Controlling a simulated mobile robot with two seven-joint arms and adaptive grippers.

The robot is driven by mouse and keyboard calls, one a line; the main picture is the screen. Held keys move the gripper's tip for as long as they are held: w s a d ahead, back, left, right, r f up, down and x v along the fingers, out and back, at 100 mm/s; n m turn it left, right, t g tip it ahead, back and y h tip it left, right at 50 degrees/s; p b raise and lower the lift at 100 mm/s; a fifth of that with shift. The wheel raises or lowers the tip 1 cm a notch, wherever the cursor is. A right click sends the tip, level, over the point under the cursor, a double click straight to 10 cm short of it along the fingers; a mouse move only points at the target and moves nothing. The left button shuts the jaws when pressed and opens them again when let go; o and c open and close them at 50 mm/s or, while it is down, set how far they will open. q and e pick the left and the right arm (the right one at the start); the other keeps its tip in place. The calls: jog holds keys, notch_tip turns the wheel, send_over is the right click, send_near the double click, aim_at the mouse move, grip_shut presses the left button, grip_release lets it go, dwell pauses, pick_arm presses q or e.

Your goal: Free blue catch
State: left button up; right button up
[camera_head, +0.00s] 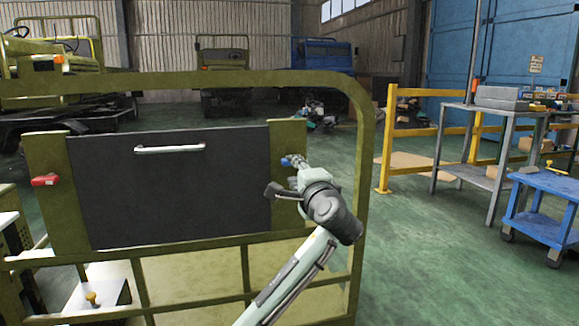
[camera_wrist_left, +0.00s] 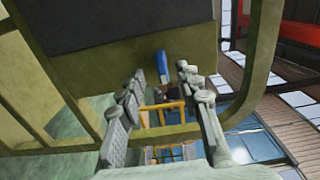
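The blue catch (camera_head: 286,161) sits on the olive plate at the right side of the dark panel (camera_head: 180,190). In the left wrist view the blue catch (camera_wrist_left: 162,66) shows between and just ahead of my left fingertips. My left gripper (camera_head: 287,176) is at the catch in the head view; its fingers (camera_wrist_left: 161,74) are spread apart with a gap around the catch. I cannot tell whether either finger touches it. A red catch (camera_head: 44,180) is on the panel's left side. My right gripper is not in view.
The panel has a silver handle (camera_head: 169,149) and stands within an olive tube frame (camera_head: 366,150). At right are a grey metal table (camera_head: 497,108), a blue cart (camera_head: 552,184) and a yellow railing (camera_head: 383,150). Parked vehicles stand behind. Green floor lies open between.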

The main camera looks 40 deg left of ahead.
pick_arm(q)
jog(key=shift+v, duration=2.3)
jog(key=shift+f, duration=0.1)
